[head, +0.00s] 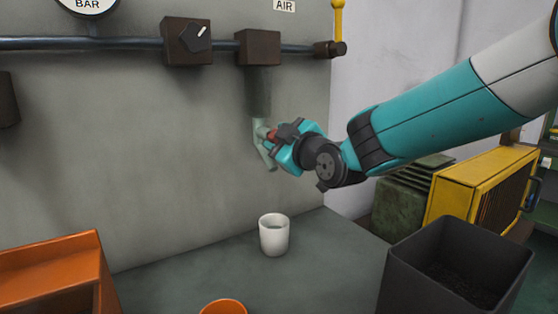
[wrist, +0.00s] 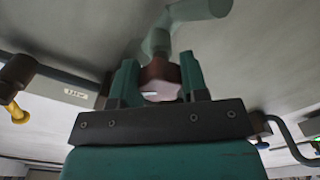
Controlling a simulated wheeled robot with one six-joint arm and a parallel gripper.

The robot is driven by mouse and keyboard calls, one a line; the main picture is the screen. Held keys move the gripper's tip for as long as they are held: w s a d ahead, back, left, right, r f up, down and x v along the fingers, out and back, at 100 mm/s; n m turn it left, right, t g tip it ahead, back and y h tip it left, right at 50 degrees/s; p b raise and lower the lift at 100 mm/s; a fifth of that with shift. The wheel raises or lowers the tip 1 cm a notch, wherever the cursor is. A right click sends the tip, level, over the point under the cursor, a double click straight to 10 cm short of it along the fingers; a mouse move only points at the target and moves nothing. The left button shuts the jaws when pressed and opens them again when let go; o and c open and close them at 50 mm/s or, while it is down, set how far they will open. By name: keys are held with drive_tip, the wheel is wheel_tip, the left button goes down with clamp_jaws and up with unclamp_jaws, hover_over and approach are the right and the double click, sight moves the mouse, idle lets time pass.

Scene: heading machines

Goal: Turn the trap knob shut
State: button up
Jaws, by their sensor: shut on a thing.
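The trap knob (head: 271,135) is a small red-brown knob on a pale green drain pipe (head: 268,157) below the dark trap body (head: 260,92). My gripper (head: 279,138) reaches it from the right and is shut on it. In the wrist view the knob (wrist: 160,77) sits between the two teal fingers of my gripper (wrist: 160,84), with a white pointer mark on its face lying roughly level. The green pipe (wrist: 156,42) runs behind it. In the head view the fingers hide much of the knob.
A white cup (head: 274,236) stands on the bench (head: 325,262) below the pipe's outlet. An orange bin (head: 50,275) is at left, an orange cup (head: 223,307) in front and a dark bin (head: 455,265) at right. Another knob (head: 195,37) and a yellow lever (head: 338,22) are above.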

drive_tip(key=n+b, duration=0.4)
drive_tip(key=shift+f+n+b, duration=0.15)
drive_tip(key=shift+n+b, duration=0.25)
drive_tip(key=shift+r+n+b, duration=0.15)
drive_tip(key=shift+n+b, duration=0.75)
drive_tip(key=shift+n, duration=0.25)
drive_tip(key=shift+r+n+b, duration=0.1)
drive_tip(key=shift+n+b, duration=0.8)
drive_tip(key=shift+n, duration=0.25)
drive_tip(key=o, duration=0.9)
drive_tip(key=shift+d, duration=0.1)
drive_tip(key=b+v, duration=0.2)
drive_tip(key=v, duration=1.5)
drive_tip(key=shift+s+d, duration=0.1)
drive_tip(key=shift+s, duration=0.1)
